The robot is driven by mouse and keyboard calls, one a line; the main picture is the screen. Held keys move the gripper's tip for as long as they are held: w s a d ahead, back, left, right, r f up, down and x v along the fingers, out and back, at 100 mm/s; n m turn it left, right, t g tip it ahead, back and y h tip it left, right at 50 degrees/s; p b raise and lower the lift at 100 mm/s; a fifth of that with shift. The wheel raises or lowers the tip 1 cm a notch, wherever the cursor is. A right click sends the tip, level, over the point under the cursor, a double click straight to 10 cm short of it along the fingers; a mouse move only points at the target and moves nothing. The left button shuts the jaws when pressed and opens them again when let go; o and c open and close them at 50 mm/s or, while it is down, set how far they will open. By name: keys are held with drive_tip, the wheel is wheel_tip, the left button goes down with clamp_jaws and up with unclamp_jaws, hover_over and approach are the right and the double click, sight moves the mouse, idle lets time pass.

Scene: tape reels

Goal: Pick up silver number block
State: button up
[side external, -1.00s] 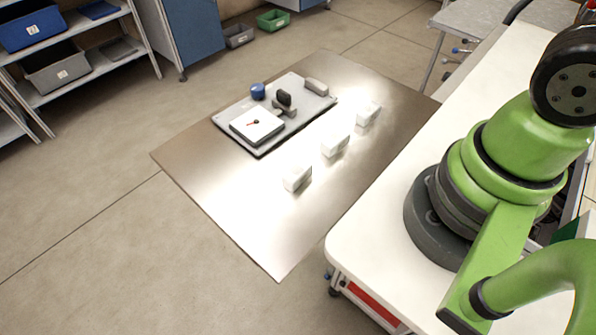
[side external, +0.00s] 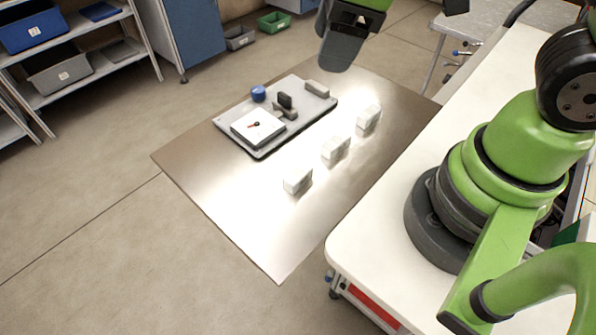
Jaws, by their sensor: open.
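Three pale silver-white blocks stand apart in a slanting row on the metal table: a near block (side external: 298,180), a middle block (side external: 336,147) and a far block (side external: 369,117). No numbers are readable on them, so I cannot tell which is the silver number block. My gripper (side external: 341,55) hangs at the top of the view, above the far side of the table. It is open, holds nothing visible and is apart from all the blocks. Its upper part is cut off by the frame edge.
A grey tray (side external: 262,152) left of the blocks holds a white square box with a dial (side external: 257,126), a blue round piece (side external: 258,93), a dark upright piece (side external: 284,100) and a grey bar (side external: 317,88). The front of the metal table (side external: 255,220) is clear.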

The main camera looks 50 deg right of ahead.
drive_tip(key=w+a+f+n+g+h, duration=0.1)
drive_tip(key=a+f+n+g, duration=0.25)
drive_tip(key=f+n, duration=0.75)
drive_tip(key=m, duration=0.1)
hover_over(297, 174)
drive_tip(key=shift+t, duration=0.35)
drive_tip(key=f, duration=0.5)
drive_tip(key=shift+s+d+f, duration=0.2)
drive_tip(key=shift+d+f, duration=0.05)
drive_tip(key=shift+d, duration=0.1)
drive_tip(key=shift+w+a+f, duration=0.1)
drive_tip(key=shift+a+f, duration=0.1)
drive_tip(key=shift+f, duration=1.4)
drive_tip(key=shift+w+a+f, duration=0.1)
drive_tip(key=shift+a+f, duration=0.1)
drive_tip(key=shift+f, duration=1.35)
drive_tip(key=c, duration=1)
drive_tip(key=shift+c, duration=0.2)
drive_tip(key=shift+r, duration=0.1)
